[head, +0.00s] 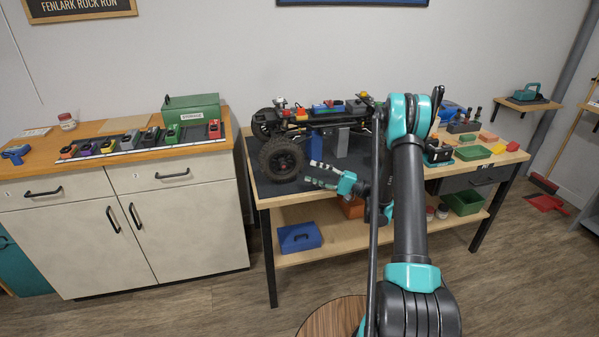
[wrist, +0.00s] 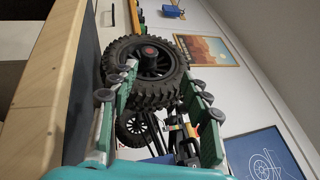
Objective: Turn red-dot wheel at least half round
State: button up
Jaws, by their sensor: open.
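The red-dot wheel (head: 281,159) is a black knobby tyre at the near left corner of the crawler (head: 318,115), which is propped on stands on the workbench. I cannot tell whether either finger touches the tread.
The workbench (head: 262,190) has a dark mat and a lower shelf with a blue box (head: 299,237). A cabinet (head: 120,220) with a green storage box (head: 191,107) stands at the left. Blocks, tools and a green tray (head: 473,153) occupy the bench's right side.

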jog(key=shift+s+d, duration=0.2)
jog(key=shift+d, duration=1.05)
jog(key=shift+s+d, duration=0.2)
jog(key=shift+d, duration=1.05)
